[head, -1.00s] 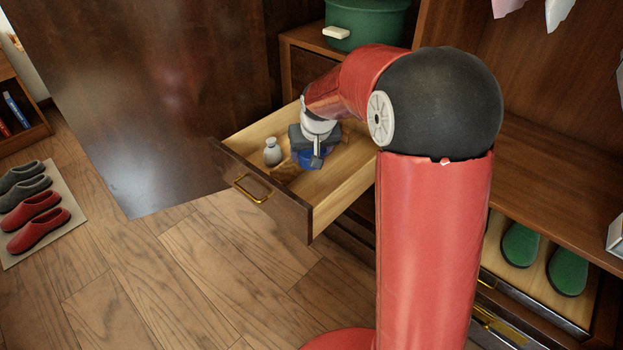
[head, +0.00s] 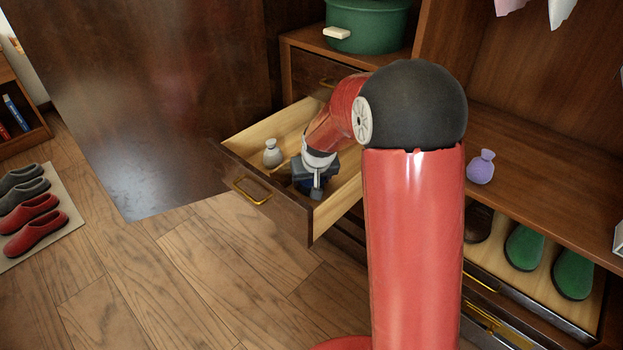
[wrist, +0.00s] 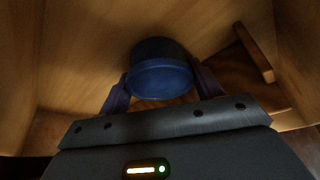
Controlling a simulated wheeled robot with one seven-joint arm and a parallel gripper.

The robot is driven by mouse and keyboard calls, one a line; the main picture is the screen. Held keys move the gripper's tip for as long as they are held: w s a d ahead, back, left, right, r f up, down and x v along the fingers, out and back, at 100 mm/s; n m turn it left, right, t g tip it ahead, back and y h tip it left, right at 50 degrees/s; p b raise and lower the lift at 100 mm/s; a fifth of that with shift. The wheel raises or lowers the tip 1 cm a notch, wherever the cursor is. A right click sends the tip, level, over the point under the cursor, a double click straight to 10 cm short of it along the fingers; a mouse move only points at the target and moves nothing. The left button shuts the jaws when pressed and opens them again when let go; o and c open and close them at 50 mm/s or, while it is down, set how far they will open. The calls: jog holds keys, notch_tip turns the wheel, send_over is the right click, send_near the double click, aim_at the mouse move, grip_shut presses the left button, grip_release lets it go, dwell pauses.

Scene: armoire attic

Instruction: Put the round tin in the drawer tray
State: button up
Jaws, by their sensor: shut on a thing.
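The round tin (wrist: 160,80) is blue and sits between the two fingers of my gripper (wrist: 160,92) in the wrist view. My gripper is shut on it. In the head view my gripper (head: 316,190) is low inside the open drawer, near its front right corner, and mostly hides the tin. The drawer tray (wrist: 254,52) is a brown wooden piece with a raised edge, to the right of the tin in the wrist view. In the head view my gripper and arm mostly cover it. I cannot tell whether the tin touches the drawer floor.
The drawer (head: 262,187) is pulled out and has a brass handle. A small grey pouch (head: 272,153) stands in it on the left. A purple pouch (head: 481,167) is on the shelf at right. A green pot (head: 367,25) stands on the cabinet top. Drawer floor behind the pouch is bare.

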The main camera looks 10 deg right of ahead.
jog(key=o, duration=1)
jog(key=shift+o, duration=0.2)
jog(key=shift+r+p, duration=0.3)
jog(key=s+d+r+p, duration=0.1)
jog(key=s+r+p, duration=0.1)
jog(key=s+r, duration=1.6)
jog(key=s, duration=1.3)
jog(key=shift+s+d+r+t, duration=0.25)
jog(key=shift+s+d+t, duration=0.05)
jog(key=shift+d+t, duration=0.15)
